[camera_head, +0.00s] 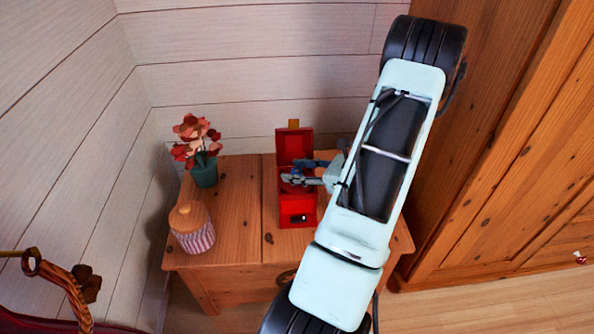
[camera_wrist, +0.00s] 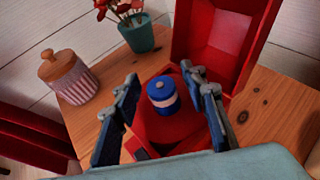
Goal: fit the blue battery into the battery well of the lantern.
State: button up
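The lantern (camera_head: 297,206) is a red box on the wooden cabinet, its lid (camera_head: 295,146) standing open at the back. The lid's red inside also shows in the wrist view (camera_wrist: 218,42). The blue battery (camera_wrist: 162,96), a short cylinder with a white band, appears upright over the red lantern in the wrist view. My gripper (camera_head: 292,174) reaches in from the right over the lantern. In the wrist view its fingers (camera_wrist: 160,76) are spread, one on each side of the battery, with gaps visible. I cannot tell whether the battery sits in the well, which is hidden.
A striped jar with a wooden lid (camera_head: 192,230) stands at the cabinet's front left. A teal pot of red flowers (camera_head: 204,172) stands behind it. The cabinet top (camera_head: 238,215) is bare between jar and lantern. A wooden wardrobe (camera_head: 510,150) stands on the right.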

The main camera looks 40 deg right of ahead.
jog(key=p+v, duration=0.2)
jog(key=v, duration=1)
jog(key=shift+r, duration=0.1)
jog(key=shift+p, duration=0.3)
